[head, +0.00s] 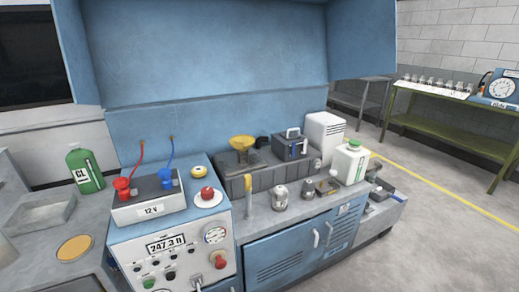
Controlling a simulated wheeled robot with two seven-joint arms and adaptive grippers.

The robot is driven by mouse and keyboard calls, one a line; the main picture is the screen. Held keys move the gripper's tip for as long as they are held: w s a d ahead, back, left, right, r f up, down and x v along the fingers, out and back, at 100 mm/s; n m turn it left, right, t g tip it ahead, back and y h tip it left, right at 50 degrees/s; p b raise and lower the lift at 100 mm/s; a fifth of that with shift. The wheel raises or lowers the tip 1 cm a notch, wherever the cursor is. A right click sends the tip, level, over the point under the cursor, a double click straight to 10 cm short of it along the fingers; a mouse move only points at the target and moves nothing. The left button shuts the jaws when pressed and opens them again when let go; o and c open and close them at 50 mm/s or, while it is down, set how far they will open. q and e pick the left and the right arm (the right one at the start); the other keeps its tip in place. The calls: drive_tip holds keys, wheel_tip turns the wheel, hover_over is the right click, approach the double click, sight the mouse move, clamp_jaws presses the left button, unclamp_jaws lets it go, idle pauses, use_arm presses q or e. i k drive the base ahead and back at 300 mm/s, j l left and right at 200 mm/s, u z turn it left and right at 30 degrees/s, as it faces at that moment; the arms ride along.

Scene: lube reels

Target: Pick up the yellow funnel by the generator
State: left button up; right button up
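The yellow funnel (242,142) shows in the head view near the middle, with its wide mouth up. It sits at the back of the blue workbench, on or just behind a dark grey box-like unit (262,178); its lower part is hard to make out. I cannot tell for sure which unit is the generator. A blue control panel (185,262) with a number display, gauge and knobs stands to the left. Neither of my grippers is in view.
A 12 V battery (150,207) with red and blue clamps sits on the panel's top, beside a red object on a white plate (208,197). A green bottle (86,170) stands left. A white jug (350,162) stands right. The blue hood (210,50) overhangs the bench.

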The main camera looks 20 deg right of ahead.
sight(241, 143)
drive_tip(key=k+l+z, duration=0.15)
drive_tip(key=l+z, duration=0.3)
drive_tip(key=l, duration=0.2)
drive_tip(key=l+z, duration=0.45)
drive_tip(key=l, duration=0.2)
drive_tip(key=k, duration=0.05)
